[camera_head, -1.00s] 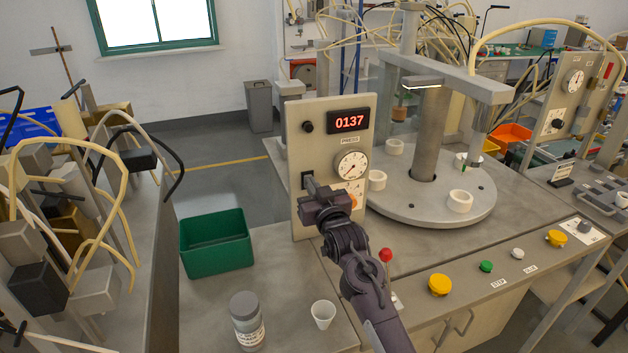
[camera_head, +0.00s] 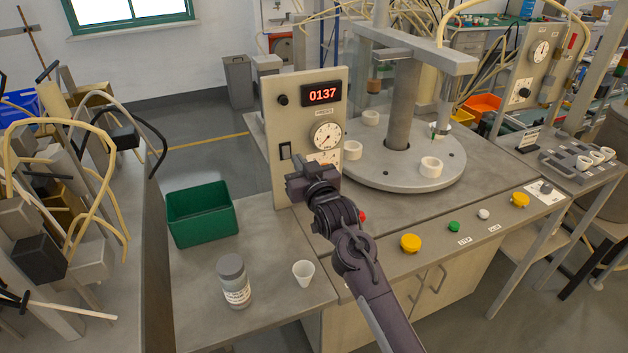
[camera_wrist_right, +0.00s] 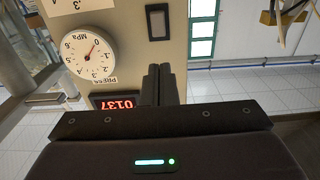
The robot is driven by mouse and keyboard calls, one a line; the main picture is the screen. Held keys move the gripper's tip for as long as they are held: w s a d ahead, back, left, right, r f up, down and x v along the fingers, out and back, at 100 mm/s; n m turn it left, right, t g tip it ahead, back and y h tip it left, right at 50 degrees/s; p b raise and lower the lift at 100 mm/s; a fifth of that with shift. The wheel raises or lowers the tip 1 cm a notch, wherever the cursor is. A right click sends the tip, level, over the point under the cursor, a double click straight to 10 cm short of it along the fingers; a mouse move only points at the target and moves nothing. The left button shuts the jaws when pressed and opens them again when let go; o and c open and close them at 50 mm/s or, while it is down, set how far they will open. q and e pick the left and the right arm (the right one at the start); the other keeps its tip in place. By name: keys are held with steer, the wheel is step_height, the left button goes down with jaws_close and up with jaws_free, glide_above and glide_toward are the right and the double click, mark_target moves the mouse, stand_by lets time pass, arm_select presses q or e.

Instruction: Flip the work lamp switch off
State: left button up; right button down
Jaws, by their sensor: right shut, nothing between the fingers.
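The switch is a dark rocker (camera_head: 285,150) on the beige upright panel (camera_head: 272,115), left of the round gauge. In the right wrist view the switch (camera_wrist_right: 157,22) shows beyond the fingertips, apart from them. My right gripper (camera_head: 304,172) is just below and in front of the switch. Its two fingers (camera_wrist_right: 158,72) are together and empty. The lamp bar (camera_head: 393,54) under the overhead arm looks grey and unlit. My left gripper is not in view.
The red display (camera_head: 322,94) reads 0137 above the gauge (camera_head: 327,136). A green bin (camera_head: 202,214), a lidded jar (camera_head: 234,281) and a white cup (camera_head: 303,273) stand left of my arm. A round turntable (camera_head: 390,175) carries white rings. Yellow button (camera_head: 411,243) lies right of my arm.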

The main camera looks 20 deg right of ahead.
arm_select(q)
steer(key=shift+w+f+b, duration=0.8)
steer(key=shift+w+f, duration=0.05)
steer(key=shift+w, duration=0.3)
arm_select(e)
steer(key=s, duration=0.6)
steer(key=shift+s+d+r, duration=0.15)
steer(key=shift+s+r, duration=0.25)
steer(key=shift+f, duration=0.15)
